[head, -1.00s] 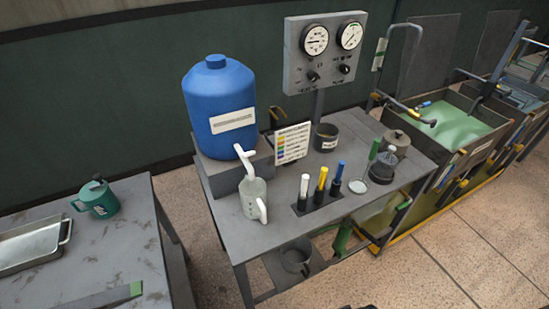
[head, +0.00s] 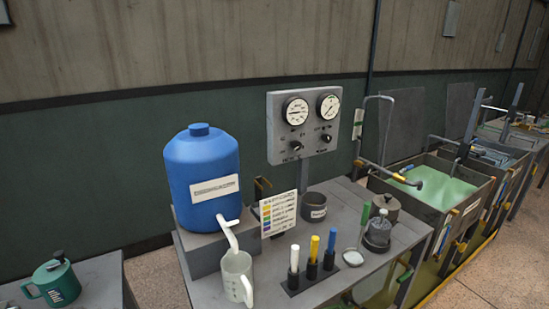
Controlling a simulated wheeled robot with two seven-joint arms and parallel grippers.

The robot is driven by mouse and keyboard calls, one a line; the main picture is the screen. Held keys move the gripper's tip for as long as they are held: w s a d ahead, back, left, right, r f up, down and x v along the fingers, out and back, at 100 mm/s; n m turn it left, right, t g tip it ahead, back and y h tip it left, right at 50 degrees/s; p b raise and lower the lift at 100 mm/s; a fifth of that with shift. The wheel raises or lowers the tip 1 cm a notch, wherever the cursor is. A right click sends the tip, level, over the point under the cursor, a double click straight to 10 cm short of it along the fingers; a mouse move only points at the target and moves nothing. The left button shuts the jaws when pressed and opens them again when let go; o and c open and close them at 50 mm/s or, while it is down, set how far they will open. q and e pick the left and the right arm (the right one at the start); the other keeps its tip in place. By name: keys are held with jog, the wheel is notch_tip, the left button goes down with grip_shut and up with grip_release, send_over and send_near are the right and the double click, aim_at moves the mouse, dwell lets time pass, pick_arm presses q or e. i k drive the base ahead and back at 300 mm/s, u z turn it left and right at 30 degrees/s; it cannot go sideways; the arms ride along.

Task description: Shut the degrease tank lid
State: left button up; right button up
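A row of open tanks stands at the right. The nearest tank (head: 466,211) holds green liquid (head: 440,188), and another tank (head: 482,160) lies behind it. A flat grey panel (head: 402,128) stands upright behind the nearest tank, and a second panel (head: 458,108) stands farther along; each may be a raised lid. I cannot read any label that tells which tank is the degrease tank. Neither of my grippers is in view.
A grey bench (head: 209,287) carries a blue drum (head: 200,165), a white jug (head: 237,278), coloured-handled tools and dark pots. A gauge box (head: 304,125) rises behind it. A teal can (head: 53,283) sits on a table at left.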

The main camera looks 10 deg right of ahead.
aim_at(406, 135)
jog(key=z, duration=1.9)
jog(key=k, duration=0.4)
jog(key=z, duration=1.15)
jog(key=i, duration=4.7)
jog(key=u, duration=0.95)
jog(key=i, duration=1.15)
jog(key=u, duration=1.95)
jog(key=i, duration=0.95)
jog(key=u, duration=0.6)
